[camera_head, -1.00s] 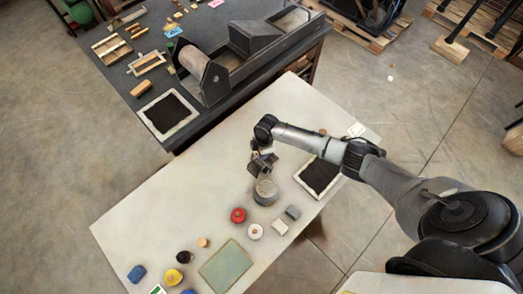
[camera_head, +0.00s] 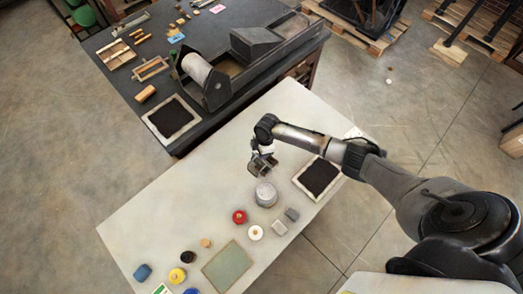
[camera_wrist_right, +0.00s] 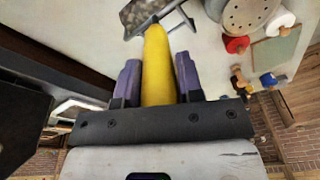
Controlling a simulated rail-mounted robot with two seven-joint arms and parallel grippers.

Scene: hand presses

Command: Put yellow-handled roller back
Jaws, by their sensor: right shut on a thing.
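The roller with the yellow handle (camera_wrist_right: 158,70) is in my right gripper (camera_wrist_right: 158,78). The purple-grey fingers are shut on the handle from both sides in the right wrist view. The roller's grey speckled drum and metal frame (camera_wrist_right: 145,14) point away from the gripper, toward the top of that view. In the head view my right gripper (camera_head: 264,148) is over the white table (camera_head: 165,222), behind the grey can (camera_head: 265,195). The roller's frame shows below the gripper there (camera_head: 261,167). The yellow handle is hidden in the head view. My left gripper is not in view.
A black ink slab (camera_head: 319,177) lies to the right of the can. Red (camera_head: 239,217) and white (camera_head: 256,233) round pieces, small blocks and a green mat (camera_head: 227,267) lie in front. The dark table with the press (camera_head: 205,78) stands behind. The white table's left part is clear.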

